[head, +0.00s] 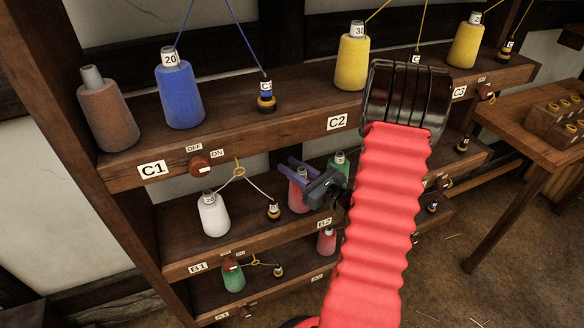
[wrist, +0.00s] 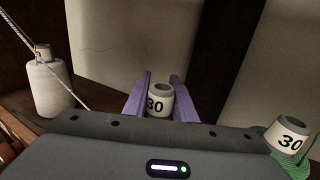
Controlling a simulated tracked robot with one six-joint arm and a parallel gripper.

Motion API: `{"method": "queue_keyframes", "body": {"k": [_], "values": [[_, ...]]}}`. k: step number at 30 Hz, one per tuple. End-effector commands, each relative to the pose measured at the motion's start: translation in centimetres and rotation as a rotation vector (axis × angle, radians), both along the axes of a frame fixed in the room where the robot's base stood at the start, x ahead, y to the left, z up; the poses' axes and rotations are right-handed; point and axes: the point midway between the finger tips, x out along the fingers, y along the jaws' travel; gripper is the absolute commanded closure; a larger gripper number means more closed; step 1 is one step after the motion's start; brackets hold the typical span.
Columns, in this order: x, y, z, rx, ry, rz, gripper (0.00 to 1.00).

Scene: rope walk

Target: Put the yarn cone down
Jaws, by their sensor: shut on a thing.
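My gripper (head: 291,165) reaches into the middle shelf (head: 262,230) with its purple fingers closed on the top of a pinkish-red yarn cone (head: 298,197). In the wrist view the cone's pale neck (wrist: 160,102), marked 30, sits between the two fingers (wrist: 159,90). The cone looks upright. Its lower part is hidden in the wrist view, and I cannot tell whether its base touches the shelf. The gripper body covers part of its right side in the head view.
A white cone (head: 213,216) stands to the left, with a thread to a small bobbin (head: 273,211). A green cone (head: 340,163) stands close on the right. The top shelf (head: 240,122) overhangs, holding brown (head: 106,115), blue (head: 180,95) and yellow (head: 352,65) cones.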

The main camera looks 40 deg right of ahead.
Motion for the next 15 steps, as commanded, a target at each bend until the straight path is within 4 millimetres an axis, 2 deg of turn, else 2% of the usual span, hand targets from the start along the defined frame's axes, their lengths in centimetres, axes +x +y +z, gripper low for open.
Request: {"method": "queue_keyframes", "body": {"k": [4,5,12,15], "values": [[-0.01,-0.02,-0.09,0.000,0.000,0.000,1.00],[-0.01,-0.02,-0.14,0.000,0.000,0.000,0.75],[-0.02,-0.03,-0.11,0.000,0.000,0.000,0.58],[-0.02,-0.03,-0.11,0.000,0.000,0.000,0.57]]}}
